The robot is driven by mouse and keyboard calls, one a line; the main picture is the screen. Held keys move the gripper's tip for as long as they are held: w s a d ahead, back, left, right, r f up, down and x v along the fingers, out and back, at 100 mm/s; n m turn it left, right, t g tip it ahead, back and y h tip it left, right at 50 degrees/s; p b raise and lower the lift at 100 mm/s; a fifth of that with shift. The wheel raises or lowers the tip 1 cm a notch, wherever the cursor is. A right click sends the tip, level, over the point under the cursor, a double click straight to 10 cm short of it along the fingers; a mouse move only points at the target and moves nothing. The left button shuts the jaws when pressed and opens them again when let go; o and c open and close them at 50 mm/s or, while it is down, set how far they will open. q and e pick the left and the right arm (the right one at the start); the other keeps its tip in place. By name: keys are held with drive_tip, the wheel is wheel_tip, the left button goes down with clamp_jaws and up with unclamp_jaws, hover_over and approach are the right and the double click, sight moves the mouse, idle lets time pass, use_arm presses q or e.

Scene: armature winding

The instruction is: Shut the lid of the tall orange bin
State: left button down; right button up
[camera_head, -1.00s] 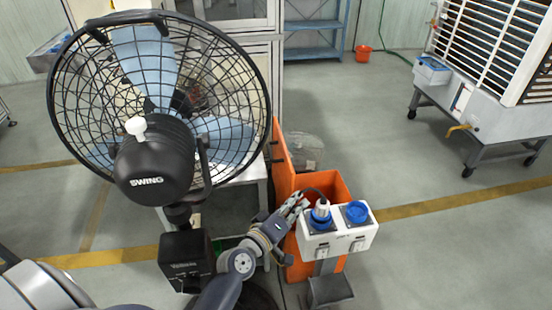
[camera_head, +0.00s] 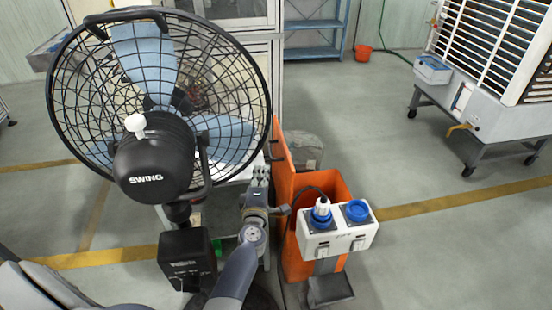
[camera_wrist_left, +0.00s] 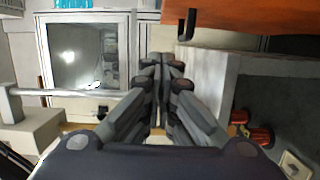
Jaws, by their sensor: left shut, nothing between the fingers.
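The tall orange bin (camera_head: 300,268) stands right of the fan, with its opening showing. Its orange lid (camera_head: 282,160) stands upright on the bin's left side, so the bin is open. My left gripper (camera_head: 258,174) is shut and empty, just left of the lid, on its outer side, pointing away from me. In the left wrist view my shut fingers (camera_wrist_left: 162,75) point forward, and an orange panel (camera_wrist_left: 260,22), apparently the lid, with a black hook-like handle, crosses the upper right. I cannot tell whether the gripper touches the lid. My right gripper is not in view.
A black pedestal fan (camera_head: 155,165) stands close left of my left arm. A white socket box (camera_head: 338,242) with blue sockets stands before the bin's opening on a post. A large cooler (camera_head: 490,110) is far right. Floor right of the bin is clear.

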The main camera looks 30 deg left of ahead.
sight(273, 158)
use_arm(q)
drive_tip(key=w+b, duration=0.1)
drive_tip(key=w, duration=0.3)
drive_tip(key=w+b, duration=0.2)
drive_tip(key=w, duration=0.2)
drive_tip(key=shift+a+f, duration=0.1)
drive_tip(key=shift+f, duration=0.1)
drive_tip(key=shift+w+d+r, duration=0.1)
drive_tip(key=shift+w+d, duration=0.2)
drive_tip(key=shift+d, duration=0.1)
